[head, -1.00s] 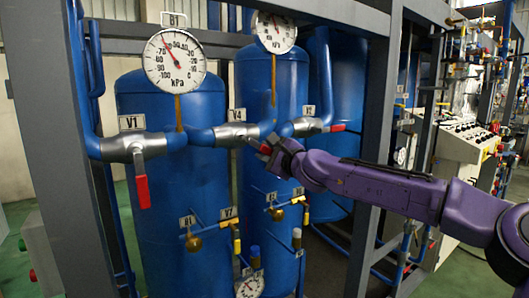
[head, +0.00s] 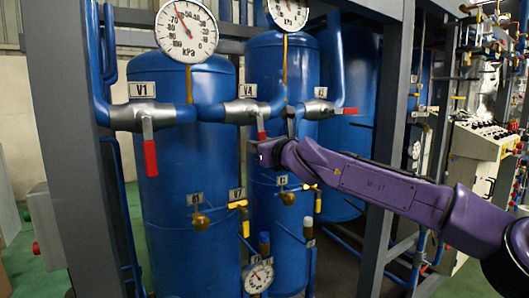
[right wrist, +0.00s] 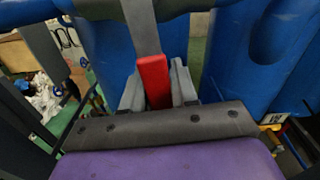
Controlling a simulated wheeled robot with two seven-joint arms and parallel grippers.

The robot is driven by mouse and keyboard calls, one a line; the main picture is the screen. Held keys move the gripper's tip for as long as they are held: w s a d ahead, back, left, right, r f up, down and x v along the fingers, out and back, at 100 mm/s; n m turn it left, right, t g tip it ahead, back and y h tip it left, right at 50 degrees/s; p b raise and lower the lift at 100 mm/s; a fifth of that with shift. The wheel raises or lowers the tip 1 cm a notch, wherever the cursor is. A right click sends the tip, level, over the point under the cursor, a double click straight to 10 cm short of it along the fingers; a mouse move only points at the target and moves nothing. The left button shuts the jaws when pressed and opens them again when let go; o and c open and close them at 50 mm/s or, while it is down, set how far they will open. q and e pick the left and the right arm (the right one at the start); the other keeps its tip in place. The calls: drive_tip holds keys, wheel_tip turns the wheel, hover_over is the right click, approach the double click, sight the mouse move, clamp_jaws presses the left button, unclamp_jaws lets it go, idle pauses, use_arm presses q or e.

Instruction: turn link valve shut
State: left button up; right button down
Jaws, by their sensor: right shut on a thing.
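The link valve, labelled V4 (head: 240,111), is a grey valve on the blue pipe between the two front tanks. Its lever with a red grip (head: 261,134) hangs down, across the pipe. My right gripper (head: 270,150) is at the lower end of this lever. In the right wrist view the red grip (right wrist: 153,80) sits between the two grey fingers (right wrist: 156,92), which are shut on it. The grip's lowest end is hidden behind the gripper body. My left gripper is not in view.
Valve V1 (head: 142,117) at left has its red lever (head: 151,158) hanging down. A third valve (head: 320,110) at right has its red lever along the pipe. Pressure gauges (head: 187,31) stand above. A grey frame post (head: 391,130) is beside my right arm.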

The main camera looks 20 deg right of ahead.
drive_tip(key=shift+s+a+f+m+b, duration=0.1)
drive_tip(key=shift+a+f+m+b, duration=0.05)
drive_tip(key=shift+a+m+b, duration=0.5)
drive_tip(key=shift+d, duration=0.1)
drive_tip(key=c, duration=1)
unclamp_jaws()
drive_tip(key=shift+o, duration=0.2)
drive_tip(key=b+v, duration=0.3)
drive_tip(key=v, duration=0.7)
drive_tip(key=shift+s, duration=0.25)
